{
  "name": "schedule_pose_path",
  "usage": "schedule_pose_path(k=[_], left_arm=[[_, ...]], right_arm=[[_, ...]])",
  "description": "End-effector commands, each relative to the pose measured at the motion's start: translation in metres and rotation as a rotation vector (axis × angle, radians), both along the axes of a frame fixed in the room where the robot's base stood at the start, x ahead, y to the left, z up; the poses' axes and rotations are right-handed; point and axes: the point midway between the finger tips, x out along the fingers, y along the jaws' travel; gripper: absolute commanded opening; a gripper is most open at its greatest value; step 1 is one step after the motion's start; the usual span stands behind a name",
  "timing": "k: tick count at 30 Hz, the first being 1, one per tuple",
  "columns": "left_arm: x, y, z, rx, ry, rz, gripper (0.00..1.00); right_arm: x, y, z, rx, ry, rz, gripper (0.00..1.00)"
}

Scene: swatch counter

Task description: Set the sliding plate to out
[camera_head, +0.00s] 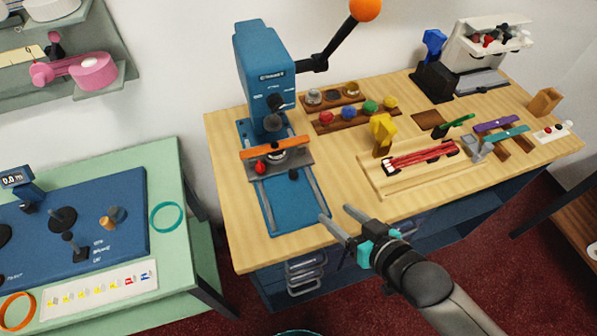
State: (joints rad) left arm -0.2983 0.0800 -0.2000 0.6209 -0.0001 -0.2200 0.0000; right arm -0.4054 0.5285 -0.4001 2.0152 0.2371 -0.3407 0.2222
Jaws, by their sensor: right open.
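A blue press (262,65) with an orange-ball lever stands at the back left of the wooden counter. The sliding plate (310,160) is a grey plate on the press's blue base (290,213). It sits back under the press head, with the rails bare in front of it. A red knob (260,167) and a dark knob (293,175) show at its front, and an orange bar (262,152) crosses above it. My right gripper (335,213) is open and empty near the counter's front edge, right of the rails' front end and apart from the plate. My left gripper is not in view.
Right of the press are a rack of coloured knobs (345,118), a yellow block (382,130) and a wooden tray (375,185) with red strips. A green table (165,160) with a blue panel stands left. The press's lever (340,45) leans up and right.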

Motion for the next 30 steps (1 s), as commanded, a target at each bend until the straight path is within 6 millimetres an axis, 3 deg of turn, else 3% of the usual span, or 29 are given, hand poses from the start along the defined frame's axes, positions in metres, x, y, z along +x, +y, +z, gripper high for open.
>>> schedule_pose_path(k=[4,9,14,30], left_arm=[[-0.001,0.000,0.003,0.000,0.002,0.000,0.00],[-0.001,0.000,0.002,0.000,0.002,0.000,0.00],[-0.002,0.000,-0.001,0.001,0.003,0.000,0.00],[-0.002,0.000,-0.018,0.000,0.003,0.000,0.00]], right_arm=[[0.002,0.005,0.017,0.065,-0.057,0.032,0.61],[0.006,0.009,0.019,0.086,-0.075,0.038,0.61],[0.019,0.018,0.013,0.086,-0.076,0.037,0.61],[0.090,0.066,-0.023,0.084,-0.074,0.036,0.61]])
